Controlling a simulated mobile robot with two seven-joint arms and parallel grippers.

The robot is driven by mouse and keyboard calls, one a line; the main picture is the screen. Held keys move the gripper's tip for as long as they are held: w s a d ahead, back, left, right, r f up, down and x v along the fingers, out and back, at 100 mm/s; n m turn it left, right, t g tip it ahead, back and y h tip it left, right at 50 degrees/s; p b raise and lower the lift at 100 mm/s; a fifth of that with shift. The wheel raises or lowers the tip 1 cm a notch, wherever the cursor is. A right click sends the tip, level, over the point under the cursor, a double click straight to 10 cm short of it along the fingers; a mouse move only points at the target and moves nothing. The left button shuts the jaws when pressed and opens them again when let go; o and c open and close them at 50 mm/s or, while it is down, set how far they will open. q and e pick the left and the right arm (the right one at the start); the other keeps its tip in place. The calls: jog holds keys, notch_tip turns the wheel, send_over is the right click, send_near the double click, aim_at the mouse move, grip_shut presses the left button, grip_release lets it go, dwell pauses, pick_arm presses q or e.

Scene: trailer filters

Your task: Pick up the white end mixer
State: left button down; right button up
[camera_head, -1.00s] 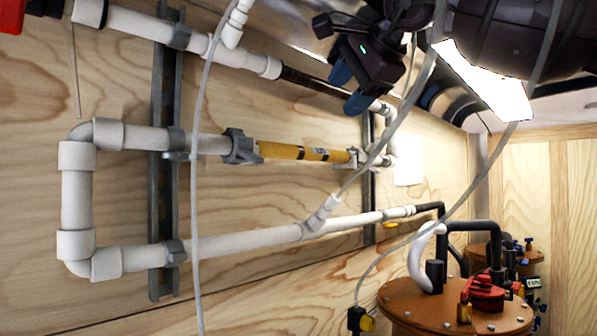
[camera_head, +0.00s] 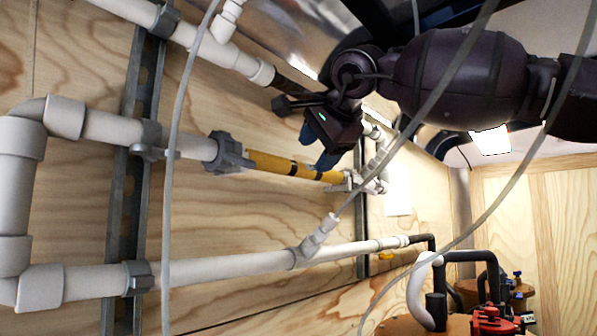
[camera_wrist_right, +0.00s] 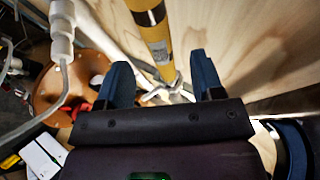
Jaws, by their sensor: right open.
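A yellow tube with dark bands (camera_head: 285,166) sits in the middle pipe run on the wooden wall, between a grey fitting (camera_head: 228,153) on the left and a pale fitting (camera_head: 362,182) on the right. I cannot tell which part is the white end mixer; this tube is the likeliest. My right gripper (camera_head: 318,146) is open, its blue fingers pointing down just above the tube's right part. In the right wrist view, the yellow tube (camera_wrist_right: 157,38) runs down between the two blue fingers of the right gripper (camera_wrist_right: 163,72), beyond their tips; no contact shows. My left gripper is not in view.
White pipes (camera_head: 215,268) run below the tube and above it. A grey vertical rail (camera_head: 130,190) holds them at left. Loose grey hoses cross in front. A brown-lidded tank with a red valve (camera_head: 490,320) stands at lower right.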

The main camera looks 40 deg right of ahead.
aim_at(308, 165)
jog(key=x, duration=0.5)
jog(key=shift+a+f, duration=0.1)
jog(key=c, duration=1.1)
jog(key=shift+s, duration=0.1)
